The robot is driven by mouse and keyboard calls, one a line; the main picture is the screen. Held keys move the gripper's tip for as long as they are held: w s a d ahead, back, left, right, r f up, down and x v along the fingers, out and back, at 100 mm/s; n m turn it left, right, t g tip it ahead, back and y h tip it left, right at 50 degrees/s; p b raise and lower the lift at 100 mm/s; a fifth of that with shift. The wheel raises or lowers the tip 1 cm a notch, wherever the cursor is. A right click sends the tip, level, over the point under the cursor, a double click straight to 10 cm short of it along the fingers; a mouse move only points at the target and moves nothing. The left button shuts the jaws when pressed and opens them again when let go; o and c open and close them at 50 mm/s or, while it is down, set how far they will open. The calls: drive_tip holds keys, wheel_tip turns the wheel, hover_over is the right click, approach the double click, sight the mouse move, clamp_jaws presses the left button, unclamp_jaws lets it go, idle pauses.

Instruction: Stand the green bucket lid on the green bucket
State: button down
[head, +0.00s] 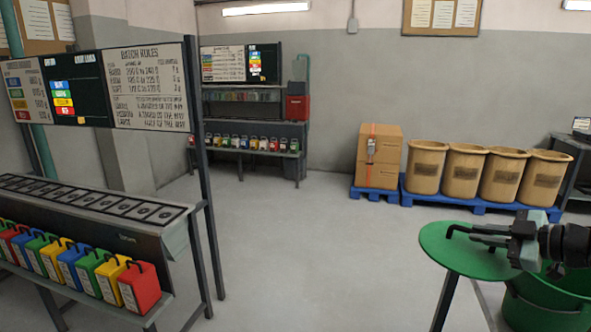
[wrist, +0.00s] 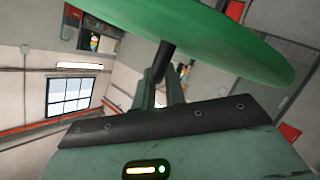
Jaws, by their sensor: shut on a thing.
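The green bucket lid (head: 462,258) is a round green disc at the right of the head view. Its dark handle sits between the fingers of my gripper (head: 480,234), which is shut on it. In the wrist view the lid (wrist: 210,35) fills the top, with the dark handle running down into my gripper (wrist: 163,75). The green bucket (head: 540,312) stands at the lower right of the head view, below my gripper and right of the lid. Part of its mouth is hidden by my gripper, and the picture edge cuts it off. The lid is apart from the bucket's mouth, to its left.
A dark leg (head: 445,302) shows below the lid; what it supports is hidden. Tan bins (head: 426,168) and boxes (head: 378,160) stand on blue pallets by the wall. A rack of coloured containers (head: 138,287) is at left. The middle floor is clear.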

drive_tip(key=w+a+f+m+t+h+b, duration=0.1)
drive_tip(key=w+a+f+m+h+b, duration=0.2)
drive_tip(key=f, duration=0.6)
drive_tip(key=a+f+m+t+h+b, duration=0.15)
drive_tip(key=a+f, duration=0.35)
drive_tip(key=f, duration=0.5)
wheel_tip(320, 180, down, 8)
drive_tip(key=s+m+h+b, duration=0.2)
drive_tip(key=s+m+h, duration=0.1)
drive_tip(key=h, duration=0.1)
drive_tip(key=shift+t, duration=0.25)
drive_tip(key=v, duration=0.5)
drive_tip(key=shift+f, duration=0.1)
